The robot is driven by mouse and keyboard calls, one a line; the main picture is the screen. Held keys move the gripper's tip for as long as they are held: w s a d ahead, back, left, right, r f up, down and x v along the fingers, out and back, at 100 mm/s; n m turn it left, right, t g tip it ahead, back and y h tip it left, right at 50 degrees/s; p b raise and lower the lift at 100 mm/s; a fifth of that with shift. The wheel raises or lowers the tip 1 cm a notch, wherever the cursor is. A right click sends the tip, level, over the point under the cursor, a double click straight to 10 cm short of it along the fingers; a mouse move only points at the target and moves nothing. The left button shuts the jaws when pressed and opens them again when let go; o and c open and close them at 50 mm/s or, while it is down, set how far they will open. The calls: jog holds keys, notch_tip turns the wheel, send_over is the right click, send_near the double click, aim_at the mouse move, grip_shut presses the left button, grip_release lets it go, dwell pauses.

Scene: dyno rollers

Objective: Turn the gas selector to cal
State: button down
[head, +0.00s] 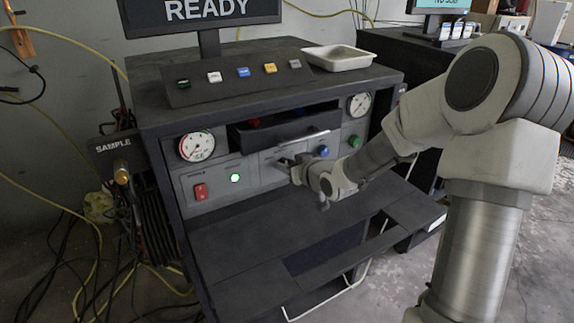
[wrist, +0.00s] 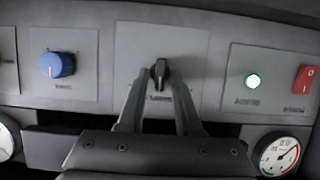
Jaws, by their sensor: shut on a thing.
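The gas selector is a small black knob (wrist: 160,72) on a light panel plate in the wrist view, which shows the panel upside down. My gripper (wrist: 158,77) has its two fingers closed in on either side of the knob and is shut on it. The knob's pointer stands roughly along the plate's vertical. The label by it is too blurred to read. In the head view my gripper (head: 286,162) reaches the middle of the front panel, and it hides the selector there.
A blue knob (head: 322,151) sits right of my gripper; a green light (head: 235,178) and red switch (head: 200,191) sit left. An open drawer (head: 285,128) juts out just above the gripper. Gauges (head: 196,146) flank it. A dark shelf (head: 240,240) lies below. The monitor (head: 205,10) reads READY.

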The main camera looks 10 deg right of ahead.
jog(key=shift+r+p, duration=0.1)
jog(key=shift+p, duration=0.35)
jog(key=shift+w+d+f+m+g+y+p, duration=0.15)
jog(key=shift+m+y+p, duration=0.85)
jog(key=shift+p, duration=1.15)
jog(key=shift+s+d+f+m+g+y+p, duration=0.15)
jog(key=shift+m+y+p, duration=0.45)
jog(key=shift+m+p, duration=1.15)
jog(key=shift+w+d+f+m+y+p, duration=0.15)
jog(key=shift+m+y+p, duration=0.65)
jog(key=shift+p, duration=1.75)
jog(key=c, duration=0.9)
grip_release()
jog(key=shift+d+r, duration=0.1)
